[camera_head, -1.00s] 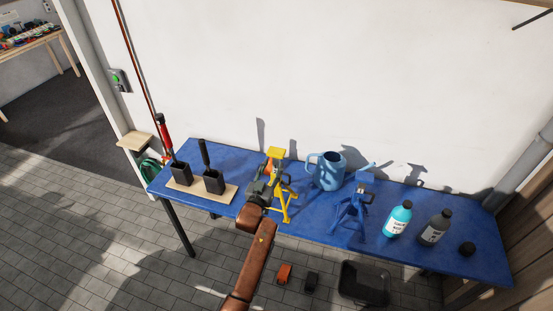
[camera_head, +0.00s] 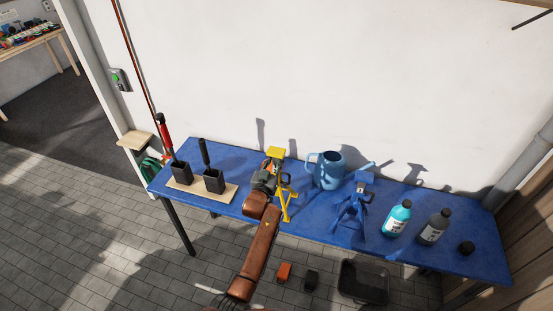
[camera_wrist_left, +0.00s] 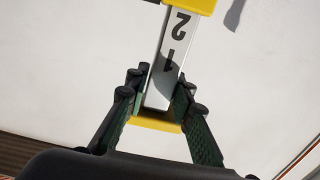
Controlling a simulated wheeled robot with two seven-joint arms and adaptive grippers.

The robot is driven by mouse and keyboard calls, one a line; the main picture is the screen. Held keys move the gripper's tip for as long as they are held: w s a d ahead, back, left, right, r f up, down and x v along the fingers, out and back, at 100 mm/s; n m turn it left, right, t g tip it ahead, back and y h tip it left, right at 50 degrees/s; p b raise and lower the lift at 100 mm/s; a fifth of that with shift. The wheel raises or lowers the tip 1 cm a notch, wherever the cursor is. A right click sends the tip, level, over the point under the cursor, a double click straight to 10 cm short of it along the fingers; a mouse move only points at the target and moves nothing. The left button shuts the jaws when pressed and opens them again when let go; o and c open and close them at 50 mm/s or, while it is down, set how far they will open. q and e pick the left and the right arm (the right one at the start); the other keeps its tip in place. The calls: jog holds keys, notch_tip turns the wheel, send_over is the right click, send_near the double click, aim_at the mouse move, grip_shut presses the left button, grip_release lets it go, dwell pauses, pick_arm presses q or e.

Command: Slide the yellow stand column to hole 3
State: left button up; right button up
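The yellow stand (camera_head: 287,205) stands upright on the blue workbench, left of the watering can. Its yellow top (camera_head: 275,151) shows above my left gripper (camera_head: 268,178). In the left wrist view, its pale column (camera_wrist_left: 166,72) carries the numbers 1 and 2, upside down. A yellow part crosses each end of the visible column. My left gripper's fingers (camera_wrist_left: 160,92) lie on both sides of the column near the 1, their tips appearing against its edges. My gripper and wrist hide part of the stand in the head view. The holes and any pin cannot be made out. My right gripper is not in view.
A blue stand (camera_head: 352,205), a blue watering can (camera_head: 328,172), a cyan bottle (camera_head: 397,220) and a dark bottle (camera_head: 434,228) stand to the right. A wooden board (camera_head: 222,193) with black holders (camera_head: 181,174) lies left. A wall rises behind the bench.

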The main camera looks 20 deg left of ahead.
aim_at(274, 157)
pick_arm(q)
grip_shut()
jog(key=shift+w+r+p, duration=0.1)
jog(key=shift+r+p, duration=1.1)
jog(key=shift+r, duration=0.6)
jog(key=shift+f, duration=0.1)
jog(key=o, duration=0.5)
grip_release()
jog(key=shift+f, duration=0.15)
jog(key=s, duration=1.2)
jog(key=shift+s+a, duration=0.1)
jog(key=shift+a, duration=0.1)
